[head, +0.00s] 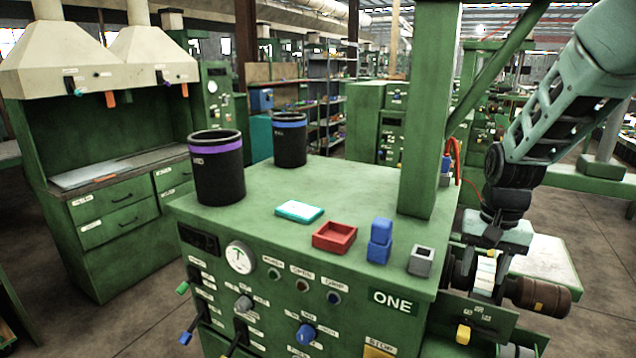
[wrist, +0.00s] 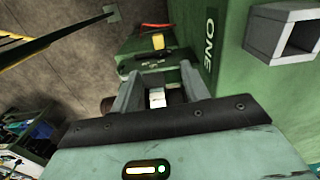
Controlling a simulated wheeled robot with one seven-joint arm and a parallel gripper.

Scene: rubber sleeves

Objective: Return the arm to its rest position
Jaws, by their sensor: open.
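My arm (head: 555,100) reaches in from the upper right in the head view. My gripper (head: 484,270) points down at the right side of the green machine, past the edge of its top. In the wrist view the two grey fingers of my gripper (wrist: 160,92) are apart. A white piece (wrist: 157,98) shows between them; in the head view a white roller-like part (head: 484,272) is there, beside a brown motor-like cylinder (head: 540,297). I cannot tell whether the fingers touch it.
The green machine top (head: 330,180) holds a purple-banded black bin (head: 217,170), a blue-banded black bin (head: 290,145), a teal tray (head: 299,211), a red tray (head: 334,237), stacked blue blocks (head: 379,241) and a grey hollow block (head: 421,261). A green post (head: 430,110) rises beside my arm.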

